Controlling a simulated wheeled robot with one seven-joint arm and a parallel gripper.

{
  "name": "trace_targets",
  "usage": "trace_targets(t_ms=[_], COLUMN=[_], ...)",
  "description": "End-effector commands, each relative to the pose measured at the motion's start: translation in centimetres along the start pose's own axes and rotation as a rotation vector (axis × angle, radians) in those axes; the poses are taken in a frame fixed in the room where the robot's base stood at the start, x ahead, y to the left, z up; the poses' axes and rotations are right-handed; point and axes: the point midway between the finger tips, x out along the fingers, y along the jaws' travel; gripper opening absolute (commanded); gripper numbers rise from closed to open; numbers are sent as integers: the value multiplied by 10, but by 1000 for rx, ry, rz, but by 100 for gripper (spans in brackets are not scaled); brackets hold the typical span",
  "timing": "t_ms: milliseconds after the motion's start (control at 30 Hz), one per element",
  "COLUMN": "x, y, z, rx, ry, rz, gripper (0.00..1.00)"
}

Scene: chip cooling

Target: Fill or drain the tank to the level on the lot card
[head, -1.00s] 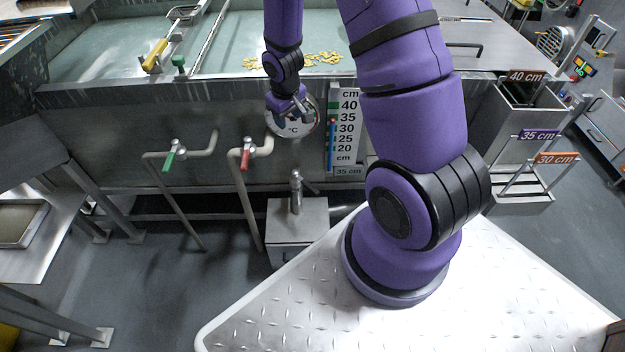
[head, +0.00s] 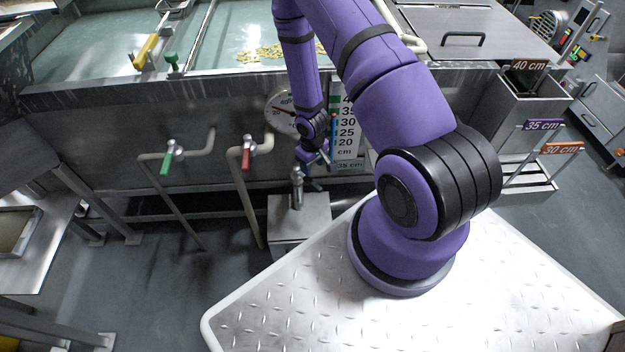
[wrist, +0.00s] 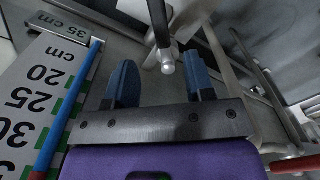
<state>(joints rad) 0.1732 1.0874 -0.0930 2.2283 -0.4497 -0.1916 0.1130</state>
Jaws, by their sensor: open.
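The tank (head: 215,88) is a long metal trough holding pale water with yellow chips (head: 255,54). The level scale (head: 346,142) is on its front, partly hidden by my arm, with a 35 cm card (head: 350,165) at its foot; both show in the wrist view, the scale (wrist: 35,105) and card (wrist: 66,28). A blue tube (wrist: 70,105) runs along the scale; I cannot read its level exactly. A green-handled valve (head: 168,160) and a red-handled valve (head: 247,152) sit left. My gripper (wrist: 160,82) is open and empty, pointing down near a metal fitting (wrist: 167,66).
A metal box (head: 300,222) with an upright fitting (head: 296,185) stands below the tank. A round dial (head: 281,110) is partly behind my arm.

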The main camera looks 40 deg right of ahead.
Motion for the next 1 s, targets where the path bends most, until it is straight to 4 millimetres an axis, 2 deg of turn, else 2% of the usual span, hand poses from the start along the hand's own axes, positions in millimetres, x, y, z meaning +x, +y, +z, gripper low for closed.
trace_targets(t_ms=[300,500,700,1000], x=[49,73,85,87], y=[0,0,0,0], z=[1,1,1,0], rx=[0,-1,1,1], ry=[-4,-2,-2,-1], rz=[0,0,0,0], gripper=[49,49,49,49])
